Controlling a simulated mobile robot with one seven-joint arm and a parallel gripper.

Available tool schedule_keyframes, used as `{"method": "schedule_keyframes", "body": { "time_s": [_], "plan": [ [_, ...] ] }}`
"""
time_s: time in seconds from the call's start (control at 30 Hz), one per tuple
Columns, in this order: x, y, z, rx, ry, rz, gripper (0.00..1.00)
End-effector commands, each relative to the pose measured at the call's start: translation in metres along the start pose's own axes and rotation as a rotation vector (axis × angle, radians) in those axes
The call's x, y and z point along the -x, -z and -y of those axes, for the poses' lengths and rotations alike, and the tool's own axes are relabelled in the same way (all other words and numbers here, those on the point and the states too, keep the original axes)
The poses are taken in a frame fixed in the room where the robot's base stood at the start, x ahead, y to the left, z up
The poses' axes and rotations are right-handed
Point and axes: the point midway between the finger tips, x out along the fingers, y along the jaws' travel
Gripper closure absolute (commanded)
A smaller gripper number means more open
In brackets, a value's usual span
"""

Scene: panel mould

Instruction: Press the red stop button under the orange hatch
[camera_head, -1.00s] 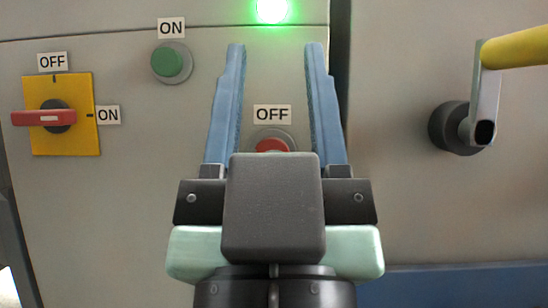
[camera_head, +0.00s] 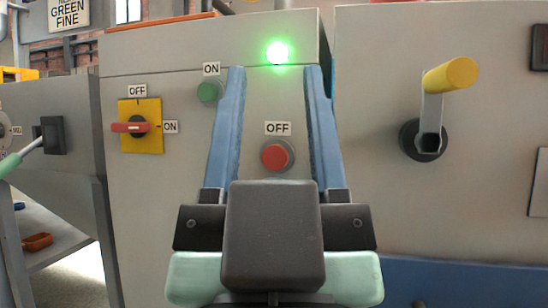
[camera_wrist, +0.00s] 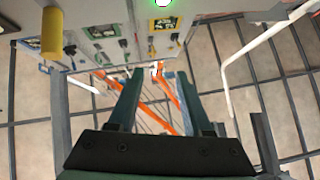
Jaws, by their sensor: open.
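A red button (camera_head: 277,156) in a grey ring sits on the grey cabinet front under an OFF label (camera_head: 277,128). In the head view it shows between the fingers of my gripper (camera_head: 275,72), above the dark palm. My gripper is open with nothing between its fingers; I cannot tell its distance from the panel. The open fingers also show in the wrist view (camera_wrist: 160,76). I see no clear orange hatch over this button. A thin orange edge (camera_head: 165,23) runs along the cabinet top.
A green ON button (camera_head: 209,92), a lit green lamp (camera_head: 277,52) and a yellow switch plate with a red handle (camera_head: 131,127) are on the same panel. A crank with a yellow grip (camera_head: 450,75) juts out at right. Orange strips (camera_wrist: 172,100) show in the wrist view.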

Motion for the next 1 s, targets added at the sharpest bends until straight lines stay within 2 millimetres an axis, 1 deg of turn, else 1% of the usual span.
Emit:
{"method": "schedule_keyframes", "body": {
  "time_s": [0.03, 0.17, 0.2, 0.3, 1.0],
  "plan": [
    [0.0002, -0.0001, -0.0001, 0.0, 0.0, 0.0, 0.54],
    [0.0002, 0.0, -0.0001, 0.0, 0.0, 0.0, 0.77],
    [0.0002, 0.0, -0.0001, 0.0, 0.0, 0.0, 0.84],
    [0.0002, 0.0, -0.0001, 0.0, 0.0, 0.0, 1.0],
    [0.0001, 0.0001, -0.0001, 0.0, 0.0, -0.001, 1.0]
  ]
}}
